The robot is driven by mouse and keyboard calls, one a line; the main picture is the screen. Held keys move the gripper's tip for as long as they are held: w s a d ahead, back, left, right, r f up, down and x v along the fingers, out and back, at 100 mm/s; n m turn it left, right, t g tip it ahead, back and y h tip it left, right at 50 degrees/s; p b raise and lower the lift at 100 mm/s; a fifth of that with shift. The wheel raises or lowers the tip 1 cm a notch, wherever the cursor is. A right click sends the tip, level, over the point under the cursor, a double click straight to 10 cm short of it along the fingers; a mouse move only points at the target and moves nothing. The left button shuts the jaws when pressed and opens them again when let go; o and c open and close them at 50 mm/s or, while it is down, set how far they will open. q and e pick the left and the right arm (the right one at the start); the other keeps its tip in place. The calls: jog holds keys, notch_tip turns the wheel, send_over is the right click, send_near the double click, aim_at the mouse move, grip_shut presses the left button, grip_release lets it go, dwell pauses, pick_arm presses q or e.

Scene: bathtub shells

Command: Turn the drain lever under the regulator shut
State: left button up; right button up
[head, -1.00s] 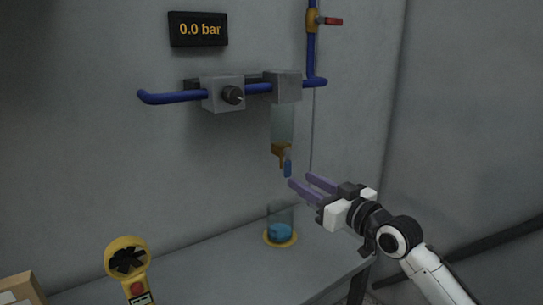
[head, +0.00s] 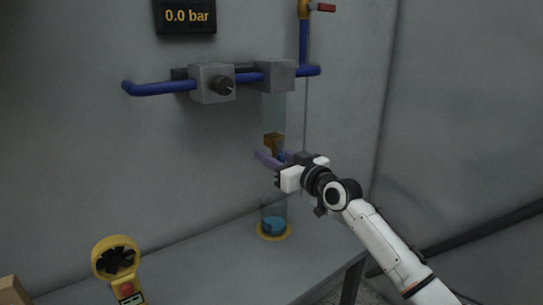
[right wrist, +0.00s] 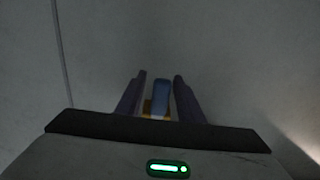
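The regulator is a grey block with a black knob (head: 212,84) on the blue pipe. Beside it a second grey block (head: 275,76) carries a clear bowl (head: 274,110) with a brass drain fitting (head: 273,140) at its bottom. The small blue drain lever (right wrist: 161,98) hangs at this fitting. In the head view it is mostly hidden by my right gripper (head: 270,158). In the right wrist view the two purple fingers (right wrist: 158,95) stand open, one on each side of the lever, with a narrow gap visible at least on the left. My left gripper is not in view.
A clear cup with blue liquid (head: 273,224) stands on a yellow ring on the bench, below the drain. A yellow handheld fan-like meter (head: 117,262) is at the front left. A display (head: 186,16) reads 0.0 bar. A red-handled valve (head: 320,7) is above right.

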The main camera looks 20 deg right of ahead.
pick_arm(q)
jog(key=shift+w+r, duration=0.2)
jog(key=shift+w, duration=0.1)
pick_arm(e)
grip_shut()
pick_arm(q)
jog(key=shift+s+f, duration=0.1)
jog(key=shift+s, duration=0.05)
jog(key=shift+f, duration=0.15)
